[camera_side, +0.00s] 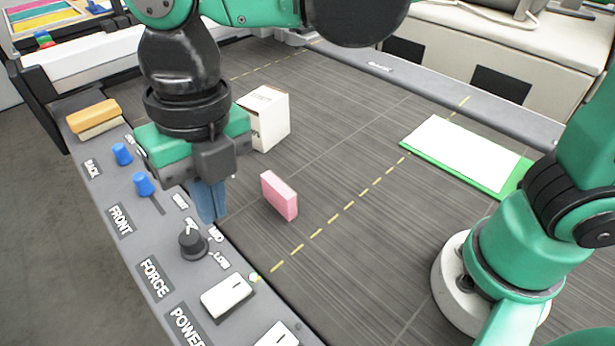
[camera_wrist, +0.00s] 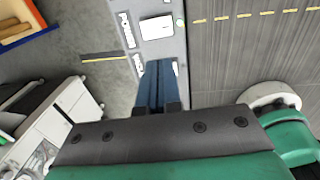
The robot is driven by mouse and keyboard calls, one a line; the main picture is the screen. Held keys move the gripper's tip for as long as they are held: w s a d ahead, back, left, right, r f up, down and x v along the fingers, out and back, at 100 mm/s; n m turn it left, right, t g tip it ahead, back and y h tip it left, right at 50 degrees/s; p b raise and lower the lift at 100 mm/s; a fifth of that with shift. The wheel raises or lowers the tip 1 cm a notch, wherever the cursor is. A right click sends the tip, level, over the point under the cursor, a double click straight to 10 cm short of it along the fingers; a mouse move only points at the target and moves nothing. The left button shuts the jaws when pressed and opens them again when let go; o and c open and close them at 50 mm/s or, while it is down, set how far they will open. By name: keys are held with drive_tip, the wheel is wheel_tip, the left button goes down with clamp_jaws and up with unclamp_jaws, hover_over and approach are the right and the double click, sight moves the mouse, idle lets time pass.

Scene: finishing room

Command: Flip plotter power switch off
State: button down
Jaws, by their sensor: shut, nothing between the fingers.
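The power switch (camera_side: 227,296) is a white rocker on the grey control panel (camera_side: 178,222), in line with the POWER label. In the wrist view the switch (camera_wrist: 157,27) shows near the top, just beyond my fingertips. A small light beside it looks pale yellow-green. Which side of the rocker is pressed is too small to tell. My gripper (camera_side: 210,218) has blue fingers, shut and empty, pointing down by the black force knob (camera_side: 193,243) in the side view. In the wrist view my gripper (camera_wrist: 158,62) covers part of the panel.
A second white rocker (camera_side: 277,336) is cut off at the bottom edge. Two blue sliders (camera_side: 143,184) sit further back on the panel. A pink block (camera_side: 279,195), a white box (camera_side: 266,117) and a white sheet on a green board (camera_side: 462,151) rest on the dark bed.

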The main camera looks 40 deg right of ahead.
sight(218, 302)
drive_tip(key=shift+r, duration=0.25)
drive_tip(key=shift+s+a+y, duration=0.3)
drive_tip(key=shift+s+a, duration=0.05)
drive_tip(key=shift+a, duration=0.3)
drive_tip(key=f, duration=0.4)
drive_tip(key=a+f, duration=0.1)
drive_tip(key=f, duration=0.4)
drive_tip(key=a+f, duration=0.1)
drive_tip(key=f, duration=0.4)
drive_tip(key=shift+a, duration=0.1)
